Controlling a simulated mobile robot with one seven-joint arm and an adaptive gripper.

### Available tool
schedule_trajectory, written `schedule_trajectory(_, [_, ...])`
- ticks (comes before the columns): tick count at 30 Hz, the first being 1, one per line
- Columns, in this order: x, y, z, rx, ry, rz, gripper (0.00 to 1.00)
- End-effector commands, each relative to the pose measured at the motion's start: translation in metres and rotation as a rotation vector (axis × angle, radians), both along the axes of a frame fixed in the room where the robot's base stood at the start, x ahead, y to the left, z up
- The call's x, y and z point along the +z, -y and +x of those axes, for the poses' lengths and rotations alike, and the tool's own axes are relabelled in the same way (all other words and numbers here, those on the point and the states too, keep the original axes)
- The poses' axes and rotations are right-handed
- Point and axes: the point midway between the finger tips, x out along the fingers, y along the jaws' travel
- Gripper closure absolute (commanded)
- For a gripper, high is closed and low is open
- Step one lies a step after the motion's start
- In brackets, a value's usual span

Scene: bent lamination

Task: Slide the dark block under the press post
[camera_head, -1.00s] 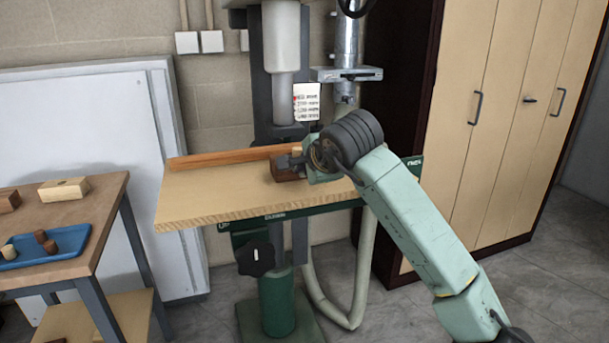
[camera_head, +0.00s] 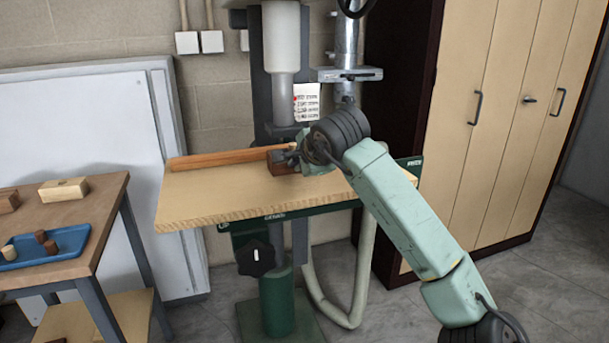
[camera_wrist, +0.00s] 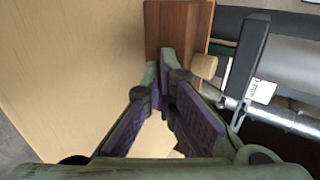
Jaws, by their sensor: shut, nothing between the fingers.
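The dark block (camera_head: 284,164) is a small reddish-brown piece on the pale wooden press table, below the grey press post (camera_head: 282,88) and near the back strip. My gripper (camera_head: 291,154) is shut and empty, low over the table at the block, hiding part of it. I cannot tell whether they touch. In the wrist view my gripper's fingertips (camera_wrist: 168,68) meet in front of a reddish-brown wooden piece (camera_wrist: 177,30). Whether that is the block or the strip is unclear. A pale peg (camera_wrist: 204,66) sits beside it.
An orange-brown wooden strip (camera_head: 225,157) runs along the back of the press table (camera_head: 215,200). A side bench (camera_head: 85,200) with a blue tray (camera_head: 75,243) and wooden pieces stands at left. Cabinets (camera_head: 500,110) stand at right. The table's left part is clear.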

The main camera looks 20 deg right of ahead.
Motion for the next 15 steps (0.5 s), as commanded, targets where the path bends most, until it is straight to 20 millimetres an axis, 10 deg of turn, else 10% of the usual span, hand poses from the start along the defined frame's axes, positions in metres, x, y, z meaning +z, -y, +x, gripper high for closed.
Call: schedule_trajectory(15, [0.001,-0.001,0.019,0.0,0.0,0.0,1.0])
